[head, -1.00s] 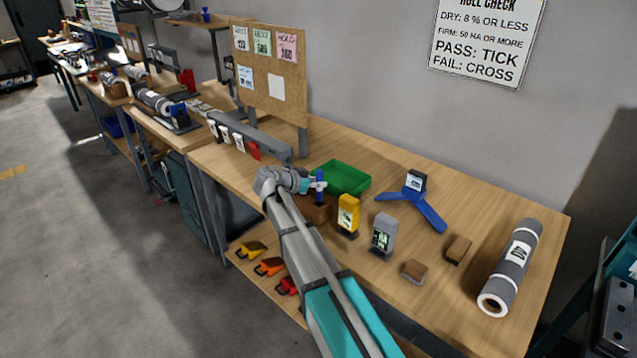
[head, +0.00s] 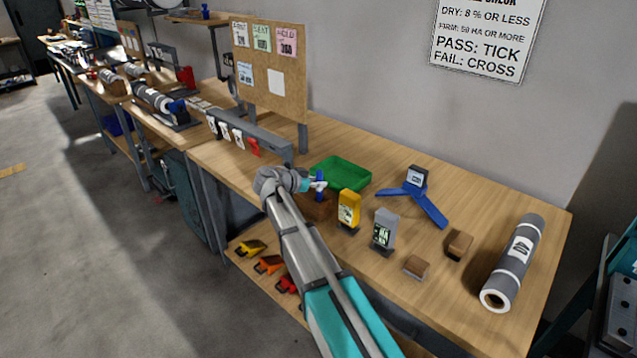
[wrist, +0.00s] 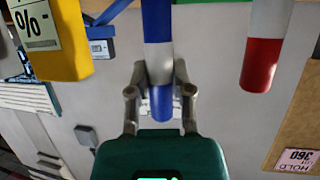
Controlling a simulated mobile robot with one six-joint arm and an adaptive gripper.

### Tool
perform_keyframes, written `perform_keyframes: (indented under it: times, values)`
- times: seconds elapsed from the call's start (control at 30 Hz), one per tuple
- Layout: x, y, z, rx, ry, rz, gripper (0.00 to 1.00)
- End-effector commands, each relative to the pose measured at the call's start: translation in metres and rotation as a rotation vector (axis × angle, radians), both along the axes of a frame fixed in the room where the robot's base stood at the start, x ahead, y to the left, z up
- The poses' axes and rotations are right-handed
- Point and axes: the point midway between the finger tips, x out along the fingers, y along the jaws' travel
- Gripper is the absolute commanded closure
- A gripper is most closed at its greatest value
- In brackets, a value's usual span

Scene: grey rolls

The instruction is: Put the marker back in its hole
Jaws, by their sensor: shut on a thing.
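The marker (head: 319,179) is a blue rod with a white band. It is upright between the fingers of my gripper (head: 317,184), above or at the brown wooden block (head: 317,209). In the wrist view my gripper (wrist: 160,70) is shut on the marker (wrist: 157,22), with a finger on each side of its white band. The hole is hidden, and I cannot tell whether the marker's lower end is inside it. A red-and-white rod (wrist: 265,50) shows beside it in the wrist view.
A yellow meter (head: 348,208) and a grey meter (head: 385,230) stand close to the right of the block. A green tray (head: 341,173) lies behind. A blue stand (head: 419,196), small blocks and a grey roll (head: 513,262) are farther right. The back of the table is fairly clear.

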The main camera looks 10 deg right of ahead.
Motion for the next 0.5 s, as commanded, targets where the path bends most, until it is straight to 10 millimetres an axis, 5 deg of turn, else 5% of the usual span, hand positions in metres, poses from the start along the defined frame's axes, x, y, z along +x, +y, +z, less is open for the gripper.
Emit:
perform_keyframes:
  times: [0.5]
  values:
    - [0.0,0.0,-0.0101,0.0,0.0,0.0,1.0]
